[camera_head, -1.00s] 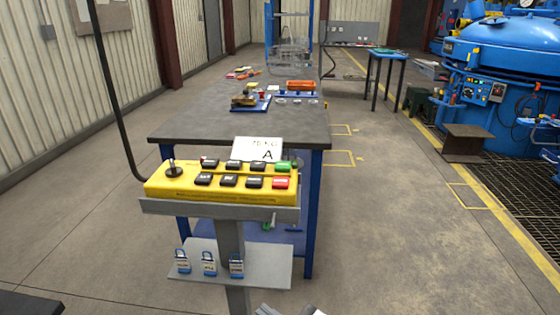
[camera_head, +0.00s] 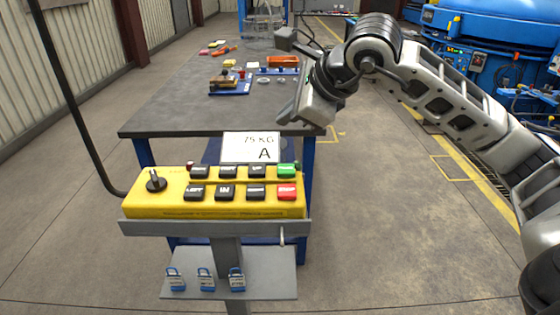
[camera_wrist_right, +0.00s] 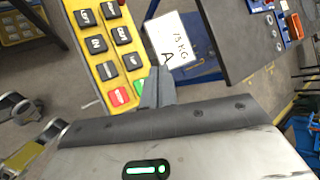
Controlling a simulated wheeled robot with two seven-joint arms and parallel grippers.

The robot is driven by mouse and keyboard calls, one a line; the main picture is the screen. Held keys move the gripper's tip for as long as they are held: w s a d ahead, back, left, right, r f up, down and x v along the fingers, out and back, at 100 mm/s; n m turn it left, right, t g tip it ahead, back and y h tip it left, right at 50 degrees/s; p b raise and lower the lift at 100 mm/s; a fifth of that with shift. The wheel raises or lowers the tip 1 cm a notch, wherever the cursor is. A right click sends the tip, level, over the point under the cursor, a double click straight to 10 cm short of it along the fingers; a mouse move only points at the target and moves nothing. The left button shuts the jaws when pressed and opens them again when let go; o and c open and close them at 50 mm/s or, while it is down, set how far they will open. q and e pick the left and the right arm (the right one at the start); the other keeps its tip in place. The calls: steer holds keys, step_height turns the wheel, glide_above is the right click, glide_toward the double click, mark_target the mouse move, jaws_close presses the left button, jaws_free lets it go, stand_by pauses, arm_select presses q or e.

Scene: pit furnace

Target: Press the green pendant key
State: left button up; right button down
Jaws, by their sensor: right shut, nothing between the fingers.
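The yellow pendant (camera_head: 150,208) rests on a grey stand, with two rows of keys and a selector knob at its left. The green key (camera_head: 287,170) is at the right end of the far row, above the red key (camera_head: 287,192). My right gripper (camera_head: 284,119) is shut and empty, above and beyond the green key and apart from it. In the right wrist view, the shut fingers (camera_wrist_right: 160,75) partly cover the green key (camera_wrist_right: 139,87), beside the red key (camera_wrist_right: 120,96). My left gripper is not in view.
A white "75 KG A" card (camera_head: 250,147) stands just behind the pendant. A dark-topped table (camera_head: 180,115) with several small items lies beyond. Several blue padlocks (camera_head: 206,280) are on the lower shelf. A black cable (camera_head: 70,90) runs to the pendant's left.

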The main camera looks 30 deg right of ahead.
mark_target(291, 170)
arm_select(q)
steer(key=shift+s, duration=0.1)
arm_select(e)
steer(key=shift+d+r, duration=0.25)
steer(key=shift+d, duration=0.2)
